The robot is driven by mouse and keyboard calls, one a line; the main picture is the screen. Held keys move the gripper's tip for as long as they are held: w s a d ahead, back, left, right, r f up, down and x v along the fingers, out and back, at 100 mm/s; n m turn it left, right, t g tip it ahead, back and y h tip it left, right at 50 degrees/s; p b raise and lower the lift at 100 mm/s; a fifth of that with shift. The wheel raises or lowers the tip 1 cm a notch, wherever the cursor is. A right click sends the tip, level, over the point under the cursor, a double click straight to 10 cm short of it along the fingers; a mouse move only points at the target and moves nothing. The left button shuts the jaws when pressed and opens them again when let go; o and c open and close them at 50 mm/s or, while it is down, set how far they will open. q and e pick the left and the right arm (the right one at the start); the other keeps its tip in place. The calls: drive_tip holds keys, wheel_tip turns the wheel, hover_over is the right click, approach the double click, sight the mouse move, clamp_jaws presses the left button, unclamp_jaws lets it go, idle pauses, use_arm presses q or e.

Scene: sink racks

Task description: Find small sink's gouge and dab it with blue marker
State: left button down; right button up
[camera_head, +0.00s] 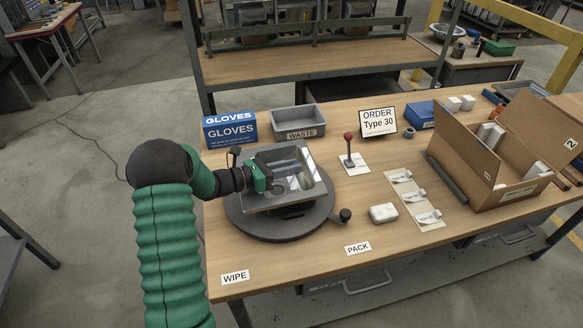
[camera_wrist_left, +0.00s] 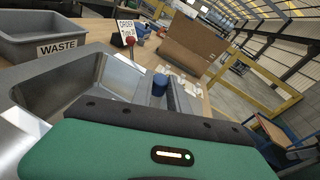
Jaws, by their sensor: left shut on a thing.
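A small steel sink (camera_head: 309,190) sits tilted on a round dark turntable (camera_head: 295,227) on the workbench. Its shiny basin (camera_wrist_left: 125,82) also shows in the left wrist view. My left gripper (camera_head: 283,186) reaches over the sink from the left, with its fingers inside the basin's outline. It is shut on a blue marker (camera_wrist_left: 160,84), whose rounded blue end shows between the fingers in the left wrist view. The marker's tip is hidden, and I cannot tell whether it touches the steel. No gouge can be made out. My right gripper is not in view.
A grey WASTE bin (camera_head: 299,121) and a blue gloves box (camera_head: 230,130) stand behind the sink.

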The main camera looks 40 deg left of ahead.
use_arm(q)
drive_tip(key=shift+s+f+b, duration=0.25)
drive_tip(key=shift+f+b, duration=0.4)
drive_tip(key=shift+b, duration=0.45)
idle(2.6)
idle(0.5)
wheel_tip(320, 180, up, 7)
drive_tip(key=p, duration=0.2)
drive_tip(key=shift+w+a+r, duration=0.15)
drive_tip(key=shift+w+a, duration=0.05)
drive_tip(key=shift+w, duration=0.2)
drive_tip(key=shift+a, duration=0.1)
